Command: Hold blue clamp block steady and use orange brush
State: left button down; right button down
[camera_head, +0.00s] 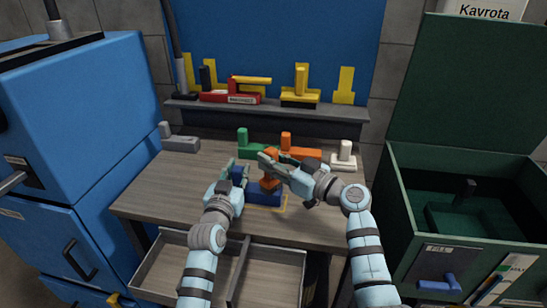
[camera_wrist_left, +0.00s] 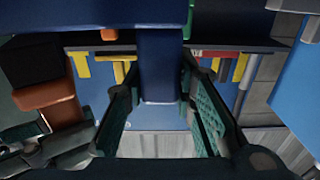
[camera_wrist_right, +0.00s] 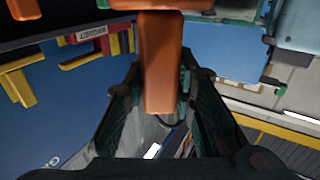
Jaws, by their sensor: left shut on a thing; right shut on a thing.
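The blue clamp block (camera_head: 262,198) sits on the table inside a yellow outline, with an upright post at its left. My left gripper (camera_head: 238,178) is shut on that post, and the blue post (camera_wrist_left: 160,60) stands between its fingers in the left wrist view. My right gripper (camera_head: 272,159) is shut on the orange brush (camera_head: 269,185), whose handle (camera_wrist_right: 162,65) is between its fingers in the right wrist view. The brush's lower end is at the top of the blue block; I cannot tell whether they touch. The grippers partly hide both things.
Behind stand a green block (camera_head: 243,143), an orange-red block (camera_head: 306,153), a white block (camera_head: 343,156) and a grey block (camera_head: 179,142). A shelf (camera_head: 205,107) holds red and yellow pieces. A green bin (camera_head: 403,195) is right, a blue cabinet (camera_head: 70,130) left. The table's left part is clear.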

jog(key=shift+s+a, duration=0.1)
jog(key=shift+s, duration=0.7)
jog(key=shift+w+f, duration=0.2)
jog(key=shift+w, duration=0.3)
jog(key=shift+w+d+f, duration=0.1)
jog(key=shift+w+d, duration=0.05)
jog(key=shift+w, duration=0.75)
jog(key=shift+w+d, duration=0.15)
jog(key=shift+w, duration=0.7)
jog(key=shift+s+a+r, duration=0.1)
jog(key=shift+s+r, duration=0.05)
jog(key=shift+s, duration=0.45)
jog(key=shift+s+a+r, duration=0.1)
jog(key=shift+s, duration=0.5)
jog(key=shift+s+a, duration=0.1)
jog(key=shift+s, duration=1.05)
jog(key=shift+w+f, duration=0.25)
jog(key=shift+w, duration=0.8)
jog(key=shift+w+d, duration=0.25)
jog(key=shift+w, duration=0.9)
jog(key=shift+w+r, duration=0.15)
jog(key=shift+w, duration=0.05)
notch_tip(320, 180, up, 8)
